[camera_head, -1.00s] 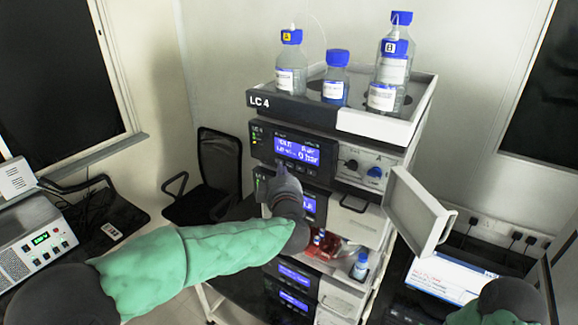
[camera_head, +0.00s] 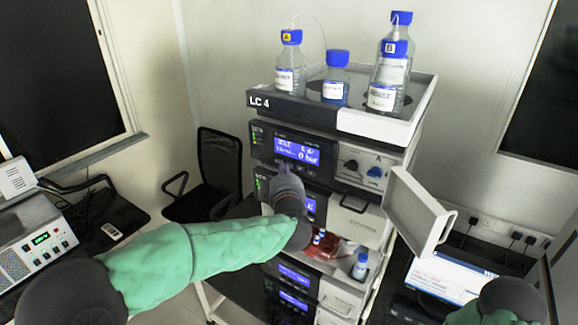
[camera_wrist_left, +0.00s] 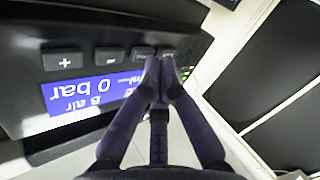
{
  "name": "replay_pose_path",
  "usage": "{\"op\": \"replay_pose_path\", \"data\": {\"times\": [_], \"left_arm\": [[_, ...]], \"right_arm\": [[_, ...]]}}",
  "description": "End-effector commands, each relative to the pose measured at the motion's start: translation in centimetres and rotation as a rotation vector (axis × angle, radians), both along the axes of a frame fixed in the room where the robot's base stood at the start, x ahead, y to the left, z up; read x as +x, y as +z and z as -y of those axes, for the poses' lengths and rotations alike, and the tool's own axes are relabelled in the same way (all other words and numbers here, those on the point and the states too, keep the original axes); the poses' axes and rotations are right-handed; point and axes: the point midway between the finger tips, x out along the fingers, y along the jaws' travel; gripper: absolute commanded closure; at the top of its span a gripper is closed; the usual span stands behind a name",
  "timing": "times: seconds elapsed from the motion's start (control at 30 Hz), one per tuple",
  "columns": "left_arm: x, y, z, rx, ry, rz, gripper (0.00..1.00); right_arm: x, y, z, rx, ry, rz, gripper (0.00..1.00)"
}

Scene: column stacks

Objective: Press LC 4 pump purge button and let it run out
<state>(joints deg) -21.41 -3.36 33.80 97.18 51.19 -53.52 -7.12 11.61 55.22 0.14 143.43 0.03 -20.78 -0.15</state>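The LC 4 stack stands in the middle of the head view, with its name on the top tray (camera_head: 276,106). Its upper pump (camera_head: 340,160) has a lit blue display (camera_head: 297,151) reading 0 bar, also seen upside down in the left wrist view (camera_wrist_left: 88,94). A row of small buttons (camera_wrist_left: 106,56) runs along that display, including plus and minus. My left gripper (camera_head: 280,168) is at the button row, its fingertips together (camera_wrist_left: 159,72) and empty. They cover part of the row; I cannot tell whether they touch a button. My right gripper is not visible, only its arm.
Blue-capped bottles (camera_head: 335,85) stand on the tray. An open white door (camera_head: 415,212) juts out on the stack's right side. A black chair (camera_head: 218,165) is behind left, and a lit monitor (camera_head: 445,278) is at lower right.

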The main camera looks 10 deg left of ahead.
Motion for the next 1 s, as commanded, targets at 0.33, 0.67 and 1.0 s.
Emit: {"op": "replay_pose_path", "data": {"times": [0.33,0.67,1.0], "left_arm": [[0.17,0.01,0.06,0.000,0.000,0.000,1.00],[0.49,0.05,0.16,0.000,0.000,0.000,1.00],[0.73,0.03,0.26,0.000,0.000,0.000,1.00]], "right_arm": [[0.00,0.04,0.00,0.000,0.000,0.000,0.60],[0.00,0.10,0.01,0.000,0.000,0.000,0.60],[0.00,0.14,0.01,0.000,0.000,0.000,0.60]]}}
